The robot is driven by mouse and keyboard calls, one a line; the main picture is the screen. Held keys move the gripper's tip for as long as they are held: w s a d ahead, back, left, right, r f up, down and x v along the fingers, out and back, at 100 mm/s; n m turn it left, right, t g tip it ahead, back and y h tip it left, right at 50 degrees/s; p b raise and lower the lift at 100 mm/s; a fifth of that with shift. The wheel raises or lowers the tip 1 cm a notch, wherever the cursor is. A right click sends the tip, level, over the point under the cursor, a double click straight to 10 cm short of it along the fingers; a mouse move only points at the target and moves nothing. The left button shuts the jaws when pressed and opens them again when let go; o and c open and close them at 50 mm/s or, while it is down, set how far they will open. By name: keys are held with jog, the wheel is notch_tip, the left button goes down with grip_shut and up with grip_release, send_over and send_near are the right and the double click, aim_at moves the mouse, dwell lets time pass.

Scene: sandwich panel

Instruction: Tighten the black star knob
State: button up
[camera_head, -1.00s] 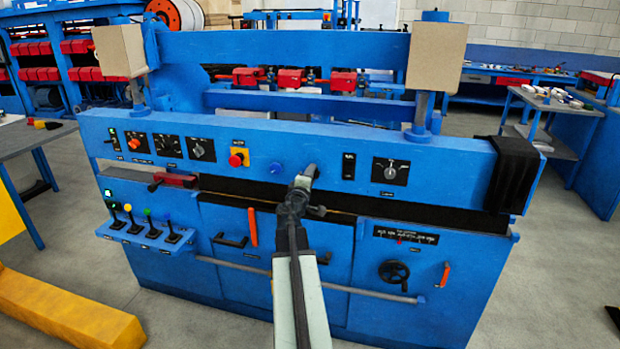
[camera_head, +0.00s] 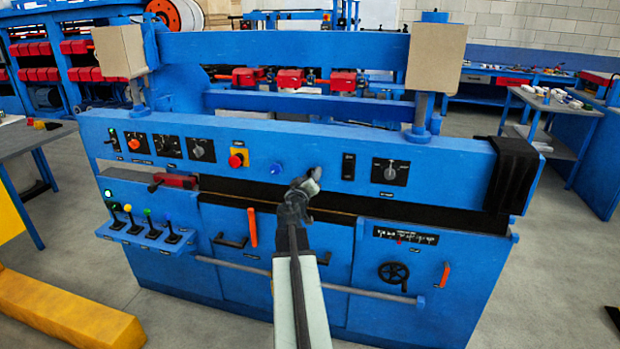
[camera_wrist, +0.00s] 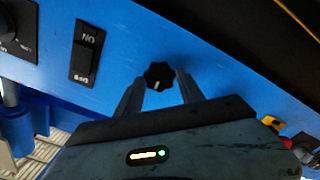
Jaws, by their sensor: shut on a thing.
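The black star knob (camera_wrist: 159,75) sits on the blue panel in the wrist view, with a small light mark on its face. My gripper (camera_wrist: 160,88) has one finger on each side of the knob and is shut on it. In the head view my gripper (camera_head: 316,173) is at the front panel, between the blue round button and the black rocker switch. The knob is hidden behind it there.
The black rocker switch (camera_head: 348,166) is just right of my gripper and also shows in the wrist view (camera_wrist: 87,52). The blue button (camera_head: 276,168) and red stop button (camera_head: 236,160) are left. A rotary switch (camera_head: 390,171) is farther right. A dark slot runs below the panel.

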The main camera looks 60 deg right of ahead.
jog(key=shift+s+m, duration=0.1)
jog(key=shift+m, duration=0.3)
jog(key=o, duration=1.3)
jog(key=v, duration=0.7)
jog(key=shift+a, duration=0.35)
